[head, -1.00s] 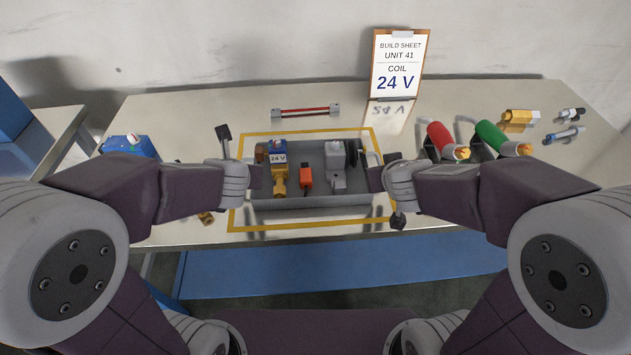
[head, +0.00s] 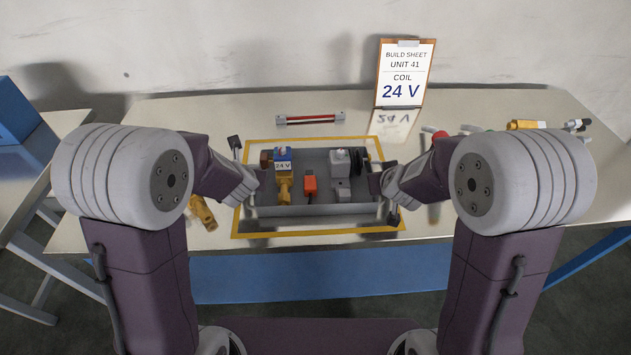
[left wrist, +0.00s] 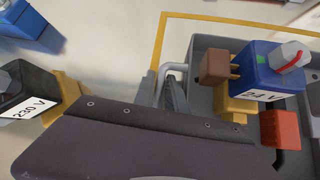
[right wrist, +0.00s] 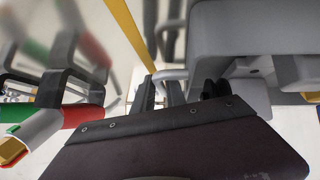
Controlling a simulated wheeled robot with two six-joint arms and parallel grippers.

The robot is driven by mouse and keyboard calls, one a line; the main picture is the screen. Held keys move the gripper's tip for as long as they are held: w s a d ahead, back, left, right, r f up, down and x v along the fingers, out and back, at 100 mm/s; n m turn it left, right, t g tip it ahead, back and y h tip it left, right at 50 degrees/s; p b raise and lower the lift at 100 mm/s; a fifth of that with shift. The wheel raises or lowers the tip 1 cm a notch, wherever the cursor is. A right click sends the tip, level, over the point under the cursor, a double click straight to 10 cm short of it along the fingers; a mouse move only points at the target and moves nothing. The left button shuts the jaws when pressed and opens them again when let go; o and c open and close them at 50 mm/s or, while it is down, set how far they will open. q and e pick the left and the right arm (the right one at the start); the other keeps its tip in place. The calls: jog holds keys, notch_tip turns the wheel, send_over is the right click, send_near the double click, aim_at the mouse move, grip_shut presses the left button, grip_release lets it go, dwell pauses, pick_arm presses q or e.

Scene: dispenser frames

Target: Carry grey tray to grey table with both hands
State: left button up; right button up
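The grey tray (head: 320,209) sits inside a yellow outline on the pale workbench (head: 190,110). It holds a blue-and-brass valve marked 24 V (head: 283,165), an orange connector (head: 310,183) and a grey fitting (head: 340,165). My left gripper (head: 257,185) is at the tray's left handle, also in the left wrist view (left wrist: 170,71). My right gripper (head: 377,184) is at the right handle. In the right wrist view its fingers (right wrist: 158,92) stand close on both sides of the handle bar. Finger closure is unclear on both sides.
A second, greyish table (head: 45,165) with a blue bin (head: 14,112) stands at the left, across a gap. A 24 V build sheet (head: 405,75) stands at the back.

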pick_arm(q)
jog(key=shift+w+f, duration=0.1)
pick_arm(e)
jog(key=shift+w+f, duration=0.1)
pick_arm(q)
jog(key=shift+c, duration=0.4)
pick_arm(e)
jog(key=shift+c, duration=0.4)
pick_arm(q)
grip_shut()
pick_arm(e)
grip_shut()
